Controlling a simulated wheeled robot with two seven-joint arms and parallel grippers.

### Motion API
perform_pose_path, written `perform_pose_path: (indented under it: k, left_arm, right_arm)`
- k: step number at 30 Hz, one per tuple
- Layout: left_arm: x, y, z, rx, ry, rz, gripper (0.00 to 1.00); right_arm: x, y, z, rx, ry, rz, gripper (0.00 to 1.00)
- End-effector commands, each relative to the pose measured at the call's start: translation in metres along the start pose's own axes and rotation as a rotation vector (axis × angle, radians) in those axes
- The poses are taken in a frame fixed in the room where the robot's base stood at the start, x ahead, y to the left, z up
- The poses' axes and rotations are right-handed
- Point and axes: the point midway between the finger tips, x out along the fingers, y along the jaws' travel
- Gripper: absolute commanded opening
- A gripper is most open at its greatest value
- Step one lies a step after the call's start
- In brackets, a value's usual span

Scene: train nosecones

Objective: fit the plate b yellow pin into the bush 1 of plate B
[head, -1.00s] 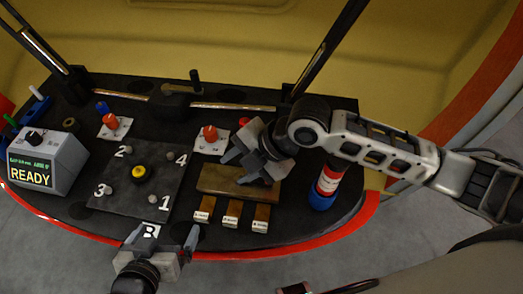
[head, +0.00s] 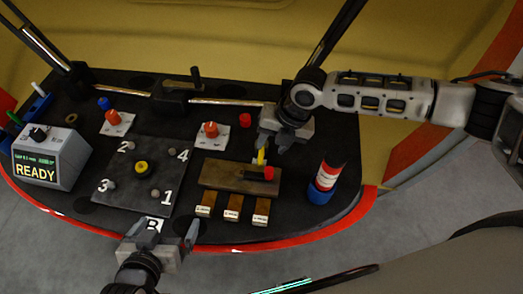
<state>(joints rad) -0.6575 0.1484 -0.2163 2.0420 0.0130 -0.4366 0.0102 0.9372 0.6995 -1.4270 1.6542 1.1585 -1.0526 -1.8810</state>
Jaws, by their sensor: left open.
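Plate B (head: 130,205) is a dark square plate on the black table, with a yellow knob (head: 141,167) at its middle and small grey bushes near the numbers 1 to 4. Bush 1 (head: 155,193) is at its front right. A yellow pin (head: 261,158) stands upright at the wooden block (head: 220,178), right of the plate. My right gripper (head: 275,146) is just above and behind the block, its fingers apart, close to the pin's top; I cannot tell whether they touch it. My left gripper (head: 170,234) is open and empty at the front edge, by the B label.
A red piece (head: 265,173) lies on the block's right part. A red cap (head: 245,120) stands behind it. Three labelled wooden strips (head: 232,208) lie in front. A red, white and blue cylinder (head: 326,182) stands right. The display box (head: 50,158) reads READY.

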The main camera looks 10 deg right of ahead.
Motion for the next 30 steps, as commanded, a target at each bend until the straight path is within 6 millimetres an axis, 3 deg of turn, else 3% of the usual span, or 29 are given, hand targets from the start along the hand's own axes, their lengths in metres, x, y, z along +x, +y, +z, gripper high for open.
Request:
perform_pose_path:
  k: [8, 16, 26, 30]
  left_arm:
    - [-0.001, 0.000, -0.001, 0.000, 0.001, 0.001, 1.00]
    - [-0.002, 0.001, -0.001, -0.001, 0.001, 0.001, 1.00]
    - [-0.003, 0.001, 0.002, -0.002, -0.005, 0.001, 1.00]
    - [-0.003, 0.001, 0.002, -0.002, -0.005, 0.001, 1.00]
  right_arm:
    - [0.022, 0.001, 0.001, -0.001, 0.001, -0.001, 0.40]
    - [0.061, 0.002, 0.005, 0.001, 0.002, -0.001, 0.40]
    - [0.068, 0.002, 0.006, 0.000, 0.000, 0.000, 0.40]
    - [0.068, 0.002, 0.006, 0.001, 0.000, 0.000, 0.01]
